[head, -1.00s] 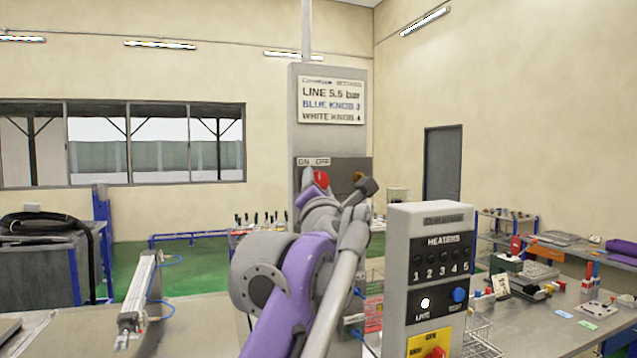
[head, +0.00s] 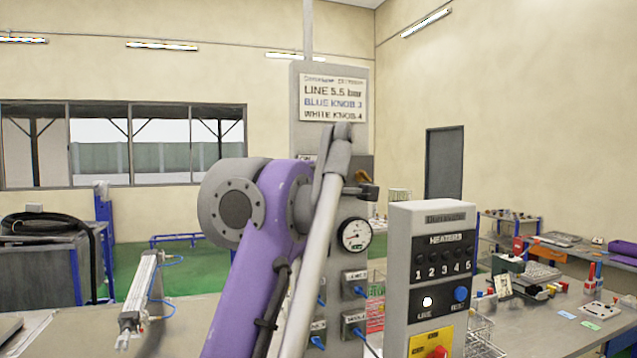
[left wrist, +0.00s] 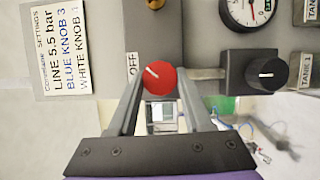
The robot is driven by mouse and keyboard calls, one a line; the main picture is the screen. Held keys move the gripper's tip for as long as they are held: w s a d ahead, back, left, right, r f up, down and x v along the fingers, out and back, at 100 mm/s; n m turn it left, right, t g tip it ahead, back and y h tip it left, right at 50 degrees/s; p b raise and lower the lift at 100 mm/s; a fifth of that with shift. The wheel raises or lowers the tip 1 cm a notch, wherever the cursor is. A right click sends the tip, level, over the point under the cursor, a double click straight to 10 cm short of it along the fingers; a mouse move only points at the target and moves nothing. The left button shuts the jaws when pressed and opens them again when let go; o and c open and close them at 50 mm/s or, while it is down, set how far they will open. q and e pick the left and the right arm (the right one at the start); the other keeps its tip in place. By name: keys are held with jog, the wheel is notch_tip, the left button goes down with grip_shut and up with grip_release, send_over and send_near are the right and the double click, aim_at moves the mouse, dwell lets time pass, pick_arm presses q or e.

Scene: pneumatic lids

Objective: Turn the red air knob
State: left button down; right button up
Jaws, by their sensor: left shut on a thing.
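The red air knob (left wrist: 161,77) shows in the left wrist view, round with a white pointer line towards the upper left of that picture. In the head view my purple left arm (head: 262,240) stands in front of the panel and hides the knob and fingertips. My right gripper is in neither view.
A black knob (left wrist: 265,74) on a grey block and a pressure gauge (head: 352,234) are close by on the panel. A settings sign (head: 333,99) hangs above. A heater control box (head: 441,225) stands to the right, near the arm.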

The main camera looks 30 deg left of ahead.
pick_arm(q)
jog(key=shift+m, duration=0.3)
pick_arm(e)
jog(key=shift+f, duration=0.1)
pick_arm(q)
jog(key=shift+c, duration=1.6)
grip_release()
jog(key=b+v, duration=0.1)
jog(key=v, duration=0.9)
jog(key=shift+s, duration=0.3)
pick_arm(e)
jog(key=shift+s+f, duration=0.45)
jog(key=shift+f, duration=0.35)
pick_arm(q)
jog(key=shift+s+d+r, duration=0.1)
jog(key=shift+d, duration=0.05)
